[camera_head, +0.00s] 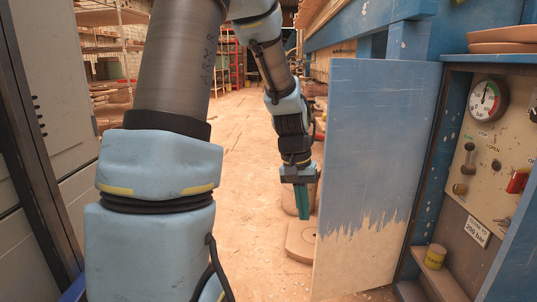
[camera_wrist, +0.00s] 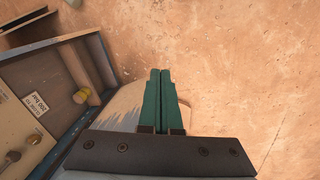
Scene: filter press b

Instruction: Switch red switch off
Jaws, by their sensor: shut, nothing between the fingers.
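The red switch (camera_head: 517,181) is at the right side of the beige control panel (camera_head: 478,190), inside an open blue cabinet at the right of the head view. A raised panel partly covers its lower right. My gripper (camera_head: 304,214) hangs pointing down, left of the open cabinet door (camera_head: 370,170) and well away from the switch. Its teal fingers are together and empty, as the wrist view also shows (camera_wrist: 160,75). In the wrist view the panel (camera_wrist: 28,105) is at the left edge, and I cannot make out the red switch there.
The open door stands between my gripper and the panel. A pressure gauge (camera_head: 488,101), a lever (camera_head: 469,158) and a label (camera_head: 477,231) are on the panel. The floor (camera_head: 245,140) behind is largely clear.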

